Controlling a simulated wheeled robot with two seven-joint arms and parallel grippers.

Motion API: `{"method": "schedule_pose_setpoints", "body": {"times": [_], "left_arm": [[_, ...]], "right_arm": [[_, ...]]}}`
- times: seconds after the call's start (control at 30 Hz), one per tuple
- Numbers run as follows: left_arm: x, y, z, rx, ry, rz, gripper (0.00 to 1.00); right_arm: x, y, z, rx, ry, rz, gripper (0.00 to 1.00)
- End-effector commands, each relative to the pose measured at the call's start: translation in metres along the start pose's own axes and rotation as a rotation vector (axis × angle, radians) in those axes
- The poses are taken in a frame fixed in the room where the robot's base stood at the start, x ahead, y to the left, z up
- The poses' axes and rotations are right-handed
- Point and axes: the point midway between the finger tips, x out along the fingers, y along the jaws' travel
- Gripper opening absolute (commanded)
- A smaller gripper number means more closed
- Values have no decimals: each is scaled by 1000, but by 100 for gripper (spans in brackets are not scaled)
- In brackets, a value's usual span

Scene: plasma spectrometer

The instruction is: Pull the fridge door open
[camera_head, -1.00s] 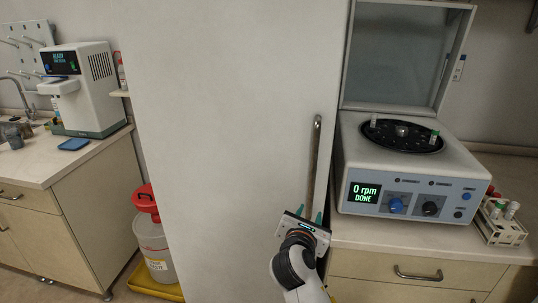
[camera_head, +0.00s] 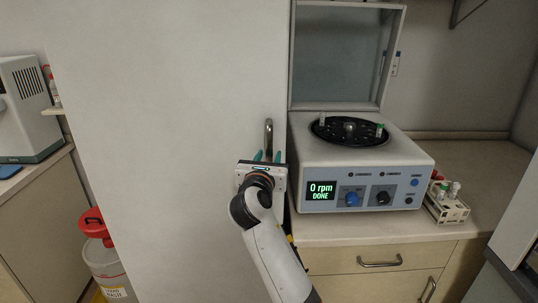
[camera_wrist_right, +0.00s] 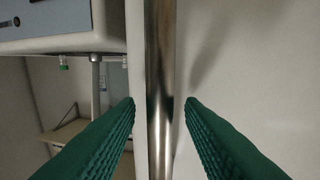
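The fridge door (camera_head: 165,120) is a tall plain white panel at the left and middle of the head view. Its upright metal bar handle (camera_head: 268,137) sits near the door's right edge. My right gripper (camera_head: 267,156) is at the lower visible part of the handle, hiding what is below. In the right wrist view the handle (camera_wrist_right: 160,60) runs vertically between the two green fingers of the gripper (camera_wrist_right: 160,103). A gap shows on each side, so the gripper is open around the bar. My left gripper is out of view.
A centrifuge (camera_head: 345,165) with its lid up stands on the counter (camera_head: 440,228) just right of the door. A tube rack (camera_head: 447,207) is beside it. A red-lidded container (camera_head: 103,262) stands at lower left, near a white machine (camera_head: 28,110).

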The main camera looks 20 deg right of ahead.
Motion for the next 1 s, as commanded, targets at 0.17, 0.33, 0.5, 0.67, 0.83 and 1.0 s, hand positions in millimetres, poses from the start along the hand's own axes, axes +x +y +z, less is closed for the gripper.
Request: {"method": "schedule_pose_setpoints", "body": {"times": [0.17, 0.33, 0.5, 0.67, 0.83, 1.0], "left_arm": [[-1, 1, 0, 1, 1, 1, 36], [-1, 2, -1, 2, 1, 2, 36], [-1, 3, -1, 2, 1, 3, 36], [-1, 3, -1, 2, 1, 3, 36], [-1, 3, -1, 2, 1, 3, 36], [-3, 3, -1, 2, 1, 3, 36]], "right_arm": [[12, 0, 0, 2, -1, 0, 35], [14, 0, 0, 2, -1, 0, 35], [13, 0, 0, 1, -1, 0, 25], [13, 0, 1, 1, -1, 0, 0], [13, 0, 1, 1, -1, 0, 0], [10, 1, 0, 1, -2, 3, 0]]}}
